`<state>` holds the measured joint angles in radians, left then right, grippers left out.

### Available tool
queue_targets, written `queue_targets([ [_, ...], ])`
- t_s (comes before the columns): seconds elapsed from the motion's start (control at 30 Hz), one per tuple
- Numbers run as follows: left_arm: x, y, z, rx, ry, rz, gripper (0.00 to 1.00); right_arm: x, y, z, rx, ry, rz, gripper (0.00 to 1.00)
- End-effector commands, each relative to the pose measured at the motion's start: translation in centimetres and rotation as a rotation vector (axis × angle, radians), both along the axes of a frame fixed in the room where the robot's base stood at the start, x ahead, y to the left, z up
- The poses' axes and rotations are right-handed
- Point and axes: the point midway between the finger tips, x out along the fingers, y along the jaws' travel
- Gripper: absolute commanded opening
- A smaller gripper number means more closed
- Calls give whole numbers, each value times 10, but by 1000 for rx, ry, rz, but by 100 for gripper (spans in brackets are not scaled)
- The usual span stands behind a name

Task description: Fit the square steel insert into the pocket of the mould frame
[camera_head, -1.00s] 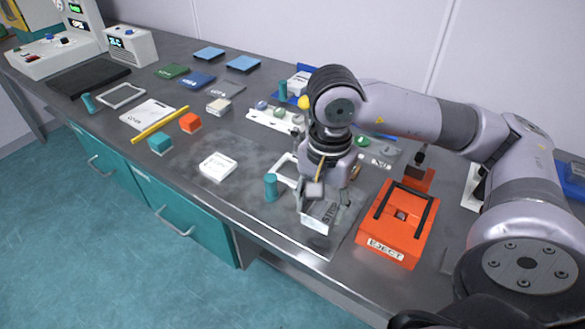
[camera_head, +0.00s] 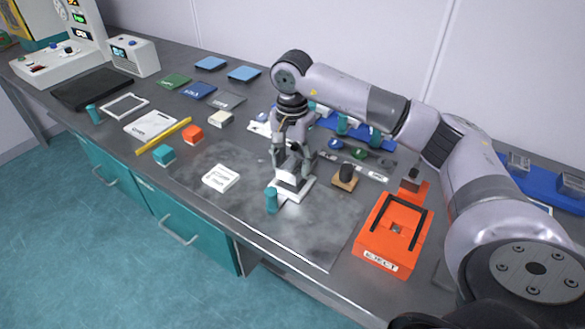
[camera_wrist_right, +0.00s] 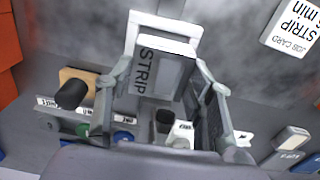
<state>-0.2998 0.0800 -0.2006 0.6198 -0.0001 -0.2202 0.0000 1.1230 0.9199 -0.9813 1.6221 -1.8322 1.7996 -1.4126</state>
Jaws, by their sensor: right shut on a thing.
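The square steel insert (camera_head: 290,176), grey with a white edge and a STRIP label, is between the fingers of my right gripper (camera_head: 293,166). It also shows in the right wrist view (camera_wrist_right: 165,75), tilted, its label facing the camera. The mould frame (camera_head: 299,193) is a pale square frame lying on the bench just below the insert; its far part shows in the right wrist view (camera_wrist_right: 165,24). The insert overlaps the frame in both views and hides most of the pocket. I cannot tell whether they touch. My left gripper is out of view.
A teal cylinder (camera_head: 271,200) stands close by the frame. A white job card block (camera_head: 221,178) lies left, and a wooden block with a black knob (camera_head: 346,177) right. The orange EJECT fixture (camera_head: 390,240) is further right. The dark mat (camera_head: 310,238) in front is clear.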

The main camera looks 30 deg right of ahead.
Motion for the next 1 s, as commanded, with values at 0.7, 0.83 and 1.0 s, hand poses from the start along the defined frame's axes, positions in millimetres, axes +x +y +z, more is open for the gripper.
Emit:
queue_targets([
  [0.7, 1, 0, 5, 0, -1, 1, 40, -1, 0, -34, 0, 1, 0, 56],
  [0.83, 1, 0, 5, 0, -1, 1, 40, -1, 0, -34, 0, 1, -1, 65],
  [1.0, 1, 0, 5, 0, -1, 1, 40, -1, 0, -34, 0, 1, -1, 69],
])
